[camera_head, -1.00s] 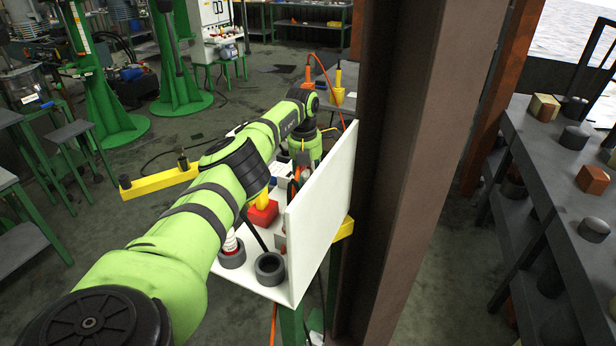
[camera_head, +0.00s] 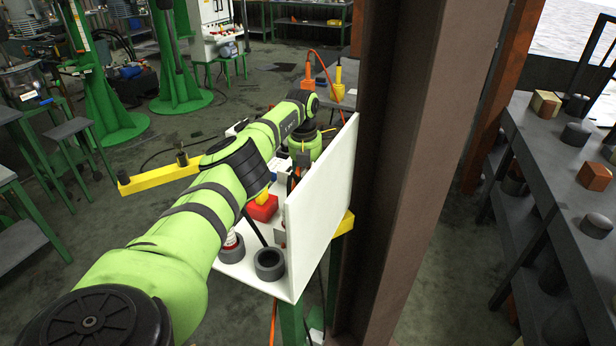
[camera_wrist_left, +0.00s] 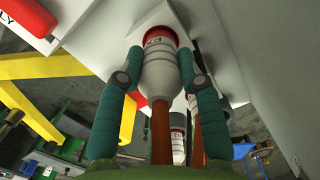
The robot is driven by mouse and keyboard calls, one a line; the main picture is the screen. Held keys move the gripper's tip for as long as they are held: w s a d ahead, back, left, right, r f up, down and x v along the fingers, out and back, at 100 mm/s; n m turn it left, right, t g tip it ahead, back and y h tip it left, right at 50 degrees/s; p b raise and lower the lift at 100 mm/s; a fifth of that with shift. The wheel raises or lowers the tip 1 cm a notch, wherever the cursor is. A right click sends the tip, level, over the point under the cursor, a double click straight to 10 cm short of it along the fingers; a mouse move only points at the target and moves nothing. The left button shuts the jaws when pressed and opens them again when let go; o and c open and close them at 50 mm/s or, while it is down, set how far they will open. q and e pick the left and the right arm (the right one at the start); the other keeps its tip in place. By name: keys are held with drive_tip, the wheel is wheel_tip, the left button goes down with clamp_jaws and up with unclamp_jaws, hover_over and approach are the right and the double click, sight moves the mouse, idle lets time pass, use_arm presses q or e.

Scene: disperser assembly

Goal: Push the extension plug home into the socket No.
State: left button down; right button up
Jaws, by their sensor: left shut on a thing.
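In the left wrist view, the extension plug (camera_wrist_left: 158,76) is white with a red band at its far end and an orange-brown cable (camera_wrist_left: 161,135) running back toward me. My left gripper (camera_wrist_left: 160,58) is shut on the plug, with one dark green finger on each side. The plug's far end points at a pale grey-white surface (camera_wrist_left: 200,45). The socket's opening is hidden behind the plug, so I cannot tell how deep the plug sits. In the head view, my left arm reaches to the white bench and hides most of the working spot. My right gripper is out of view.
A white upright panel (camera_head: 322,205) borders the bench, close to a brown steel column (camera_head: 415,160). A red block (camera_head: 263,209) and a dark cup (camera_head: 269,264) stand on the bench. A second plug (camera_wrist_left: 178,140) with its cable hangs close behind the held one.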

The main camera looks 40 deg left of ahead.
use_arm(q)
drive_tip(key=shift+f+b, duration=0.8)
drive_tip(key=shift+f, duration=0.2)
drive_tip(key=c, duration=0.7)
unclamp_jaws()
drive_tip(key=shift+r, duration=0.1)
drive_tip(key=shift+c, duration=0.2)
drive_tip(key=r, duration=0.8)
drive_tip(key=s+r, duration=0.1)
drive_tip(key=r, duration=0.3)
drive_tip(key=shift+a, duration=0.1)
